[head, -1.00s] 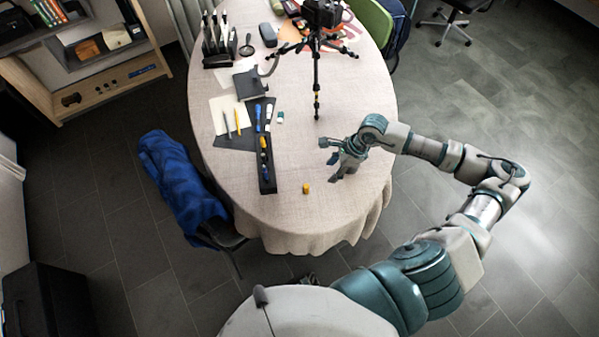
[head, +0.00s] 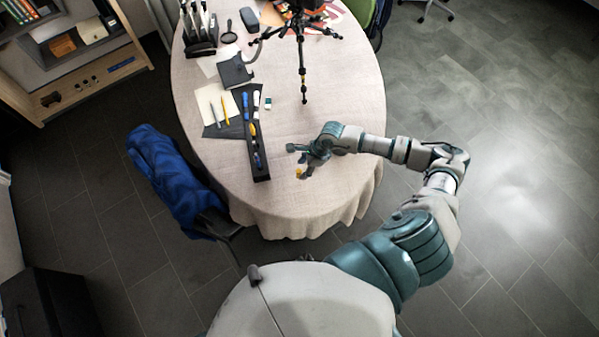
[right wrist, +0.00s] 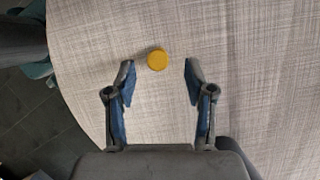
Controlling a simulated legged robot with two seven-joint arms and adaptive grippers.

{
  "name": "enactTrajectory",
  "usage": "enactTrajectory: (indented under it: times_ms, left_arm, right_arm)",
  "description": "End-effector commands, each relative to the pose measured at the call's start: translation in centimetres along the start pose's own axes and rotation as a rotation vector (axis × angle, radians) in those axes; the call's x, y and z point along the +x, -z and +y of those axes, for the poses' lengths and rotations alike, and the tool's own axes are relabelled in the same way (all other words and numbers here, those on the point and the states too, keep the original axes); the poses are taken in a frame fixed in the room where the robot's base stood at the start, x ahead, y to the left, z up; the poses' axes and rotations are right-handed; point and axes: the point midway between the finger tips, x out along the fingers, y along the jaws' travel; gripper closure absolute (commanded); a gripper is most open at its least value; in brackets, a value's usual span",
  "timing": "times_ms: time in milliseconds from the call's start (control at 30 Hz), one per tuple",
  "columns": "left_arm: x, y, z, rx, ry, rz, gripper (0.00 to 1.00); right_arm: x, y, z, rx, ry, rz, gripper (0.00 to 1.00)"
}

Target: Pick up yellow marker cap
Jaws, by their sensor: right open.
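The yellow marker cap (right wrist: 157,60) stands on the light cloth of the table, near its front edge. In the right wrist view it lies just beyond the fingertips, roughly midway between them and slightly to the left. In the head view the cap (head: 299,171) shows small beside my right gripper (head: 305,165), which partly crowds it. My right gripper (right wrist: 160,75) is open and empty, with its two blue-padded fingers spread apart. My left gripper is not in view.
A dark tray (head: 261,172) with several markers lies left of the gripper. A black tripod (head: 303,72) stands farther back. A chair with a blue jacket (head: 170,180) is at the table's left. The cloth around the cap is clear.

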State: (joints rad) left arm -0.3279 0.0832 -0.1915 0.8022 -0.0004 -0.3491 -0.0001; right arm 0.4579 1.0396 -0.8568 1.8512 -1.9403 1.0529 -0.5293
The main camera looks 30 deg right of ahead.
Motion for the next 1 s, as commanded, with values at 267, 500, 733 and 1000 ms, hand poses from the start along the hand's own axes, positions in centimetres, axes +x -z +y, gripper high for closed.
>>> enactTrajectory:
  times_ms: [267,500,733,1000]
  left_arm:
    - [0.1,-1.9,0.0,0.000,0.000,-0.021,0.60]
    - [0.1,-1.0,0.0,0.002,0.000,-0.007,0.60]
    - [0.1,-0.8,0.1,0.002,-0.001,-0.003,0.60]
    - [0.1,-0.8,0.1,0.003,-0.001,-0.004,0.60]
  right_arm:
    - [3.7,0.0,0.1,0.001,-0.003,-0.003,0.46]
    - [3.8,0.0,0.1,0.000,-0.002,-0.003,0.46]
    - [3.8,-0.1,0.1,0.000,-0.002,-0.002,0.87]
    - [3.8,-0.1,0.1,0.000,-0.002,-0.001,0.88]
